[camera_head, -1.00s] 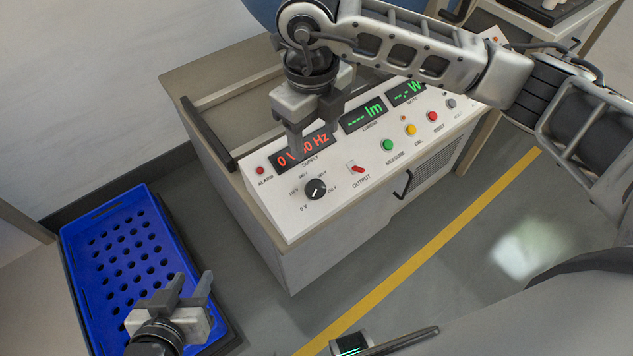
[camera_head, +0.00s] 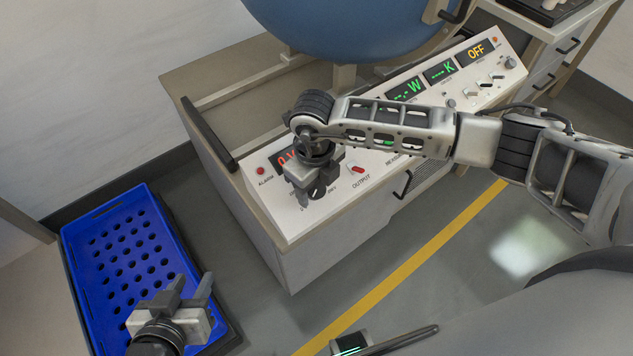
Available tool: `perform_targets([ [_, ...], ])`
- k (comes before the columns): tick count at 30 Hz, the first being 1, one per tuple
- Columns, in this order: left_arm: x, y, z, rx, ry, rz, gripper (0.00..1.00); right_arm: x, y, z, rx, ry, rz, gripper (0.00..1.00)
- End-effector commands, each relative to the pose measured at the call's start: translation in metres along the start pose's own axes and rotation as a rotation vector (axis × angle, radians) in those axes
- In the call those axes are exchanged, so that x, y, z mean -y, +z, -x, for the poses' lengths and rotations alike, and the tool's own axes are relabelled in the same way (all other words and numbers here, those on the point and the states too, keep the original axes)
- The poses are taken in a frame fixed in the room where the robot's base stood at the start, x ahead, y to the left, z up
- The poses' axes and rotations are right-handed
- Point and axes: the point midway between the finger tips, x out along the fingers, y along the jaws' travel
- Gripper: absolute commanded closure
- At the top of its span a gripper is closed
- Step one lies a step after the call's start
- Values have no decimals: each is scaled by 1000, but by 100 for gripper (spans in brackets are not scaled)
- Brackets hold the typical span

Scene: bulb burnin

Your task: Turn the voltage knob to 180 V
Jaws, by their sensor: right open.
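The black voltage knob (camera_head: 318,190) is on the white sloped control panel (camera_head: 345,207), mostly hidden by my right gripper (camera_head: 311,195). My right gripper is open and points down over the knob. I cannot tell whether its fingers touch the knob or stand around it. The red supply display (camera_head: 282,160) is mostly covered by the same gripper, so its reading is hidden. The knob's scale marks are also largely hidden. My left gripper (camera_head: 190,287) is open and empty, above the right edge of the blue crate.
The red output switch (camera_head: 357,170) is just right of the knob. The alarm lamp (camera_head: 260,171) is at the panel's left. A large blue sphere (camera_head: 345,25) stands behind the panel. The blue crate (camera_head: 75,262) with holes is at lower left. The floor by the yellow line is clear.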

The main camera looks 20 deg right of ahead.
Motion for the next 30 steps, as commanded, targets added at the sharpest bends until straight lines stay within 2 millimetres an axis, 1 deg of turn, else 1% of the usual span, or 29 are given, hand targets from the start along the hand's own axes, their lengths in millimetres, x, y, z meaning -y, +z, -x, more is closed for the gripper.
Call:
perform_targets([
  [6,0,-1,0,-3,1,0,64,0,0,0,0,0,0,41],
  [8,0,-2,0,-3,1,0,64,0,0,0,0,0,0,57],
  [9,0,-2,0,-3,1,0,64,0,0,0,0,1,0,68],
  [11,0,-2,0,-3,1,0,64,0,0,0,0,1,0,85],
  [22,0,-1,0,-4,1,0,64,0,0,0,0,20,-37,85],
  [26,0,-1,0,-4,1,0,64,1,-1,0,3,47,-92,85],
  [30,0,-1,0,-4,2,1,64,2,-1,0,7,92,-183,85],
])
